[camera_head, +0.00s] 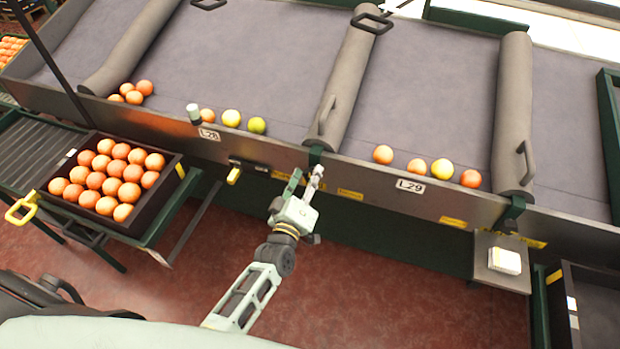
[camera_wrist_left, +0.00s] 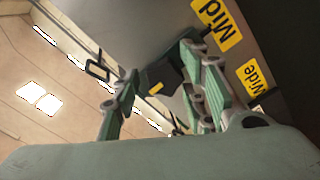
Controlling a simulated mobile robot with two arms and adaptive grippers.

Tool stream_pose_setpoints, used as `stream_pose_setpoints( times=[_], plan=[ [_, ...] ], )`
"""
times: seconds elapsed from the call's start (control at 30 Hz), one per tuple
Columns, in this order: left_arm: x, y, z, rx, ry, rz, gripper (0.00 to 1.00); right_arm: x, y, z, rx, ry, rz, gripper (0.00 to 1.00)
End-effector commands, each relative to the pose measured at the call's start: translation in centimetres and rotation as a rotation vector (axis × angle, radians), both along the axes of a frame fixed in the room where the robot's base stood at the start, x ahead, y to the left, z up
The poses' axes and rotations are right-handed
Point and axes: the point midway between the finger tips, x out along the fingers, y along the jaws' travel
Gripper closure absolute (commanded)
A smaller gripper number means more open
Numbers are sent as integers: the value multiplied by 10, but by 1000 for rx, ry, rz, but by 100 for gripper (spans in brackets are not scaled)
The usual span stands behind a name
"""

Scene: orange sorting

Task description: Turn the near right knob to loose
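A dark clamp-like knob (camera_head: 315,155) sits at the near end of the middle padded divider (camera_head: 345,75), on the metal front rail. A similar dark knob (camera_head: 514,208) is at the near end of the right divider (camera_head: 513,110). My left gripper (camera_head: 308,178) is open just below the middle knob, its fingers pointing up at the rail. In the left wrist view a dark block with a yellow mark (camera_wrist_left: 158,82) shows between the spread fingers (camera_wrist_left: 160,100); I cannot tell whether they touch it. Its loose or tight setting cannot be read. My right gripper is not in view.
Yellow labels reading "Mid" (camera_wrist_left: 217,22) and "Wide" (camera_wrist_left: 251,77) are on the rail. Several oranges and yellow fruits lie along the belt's near edge. A dark crate of oranges (camera_head: 160,196) stands left, and a small shelf with a white box (camera_head: 504,261) juts out right.

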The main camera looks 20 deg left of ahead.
Motion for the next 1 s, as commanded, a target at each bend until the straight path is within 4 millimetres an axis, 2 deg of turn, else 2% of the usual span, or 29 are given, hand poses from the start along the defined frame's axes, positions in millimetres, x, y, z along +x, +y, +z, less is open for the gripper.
stream_pose_setpoints(
  times=[0.13,0.27,0.5,0.7,0.83,1.0],
  plan=[
    [-3,1,0,1,-1,1,60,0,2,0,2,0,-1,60],
    [-18,1,-1,1,2,0,60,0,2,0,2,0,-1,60],
    [-69,2,-1,1,3,0,60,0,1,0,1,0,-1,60],
    [-104,4,-1,1,3,0,60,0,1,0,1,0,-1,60],
    [-116,4,0,0,1,0,60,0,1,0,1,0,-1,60],
    [-120,4,0,0,0,0,60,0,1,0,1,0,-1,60]
  ],
)
